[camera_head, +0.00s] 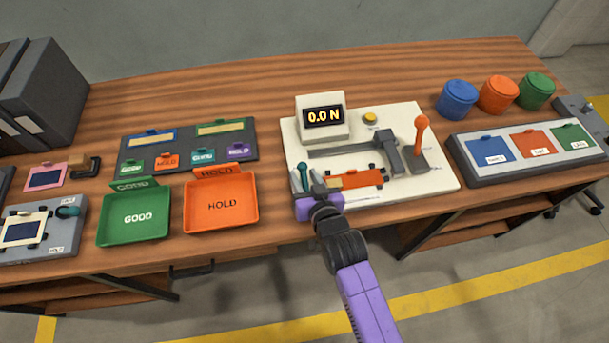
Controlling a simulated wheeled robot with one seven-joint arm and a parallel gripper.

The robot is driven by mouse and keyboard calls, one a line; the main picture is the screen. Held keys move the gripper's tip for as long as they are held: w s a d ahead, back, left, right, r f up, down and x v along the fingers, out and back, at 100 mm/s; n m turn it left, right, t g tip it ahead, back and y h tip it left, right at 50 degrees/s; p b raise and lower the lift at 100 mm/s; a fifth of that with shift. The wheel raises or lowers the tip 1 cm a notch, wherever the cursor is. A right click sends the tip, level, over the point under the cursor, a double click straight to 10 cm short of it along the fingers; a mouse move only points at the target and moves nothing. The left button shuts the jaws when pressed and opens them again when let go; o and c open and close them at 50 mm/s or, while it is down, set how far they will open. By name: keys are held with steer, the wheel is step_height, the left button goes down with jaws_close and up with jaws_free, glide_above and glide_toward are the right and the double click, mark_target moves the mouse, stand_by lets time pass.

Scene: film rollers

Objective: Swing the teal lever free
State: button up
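The white tester (437,180) stands at the middle of the bench, with a display reading 0.0 N. A teal lever (303,174) stands at its front left corner, beside an orange card (362,179) with a tan strip. My gripper (307,182) is at this lever, its fingers apart on either side of it. Contact cannot be told, and the lever's base is hidden behind my gripper. A second teal handle (69,212) sits on the grey fixture (62,240) at far left, beside a cream-framed card.
An orange-knobbed lever (421,138) and a grey slider block (387,150) stand on the tester, right of my gripper. Orange HOLD (222,228) and green GOOD (137,235) trays lie to the left. A grey three-card tray (468,172) is at right.

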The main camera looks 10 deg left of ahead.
steer(key=shift+w, duration=0.2)
steer(key=shift+c, duration=0.2)
steer(key=shift+a, duration=0.1)
jaws_close()
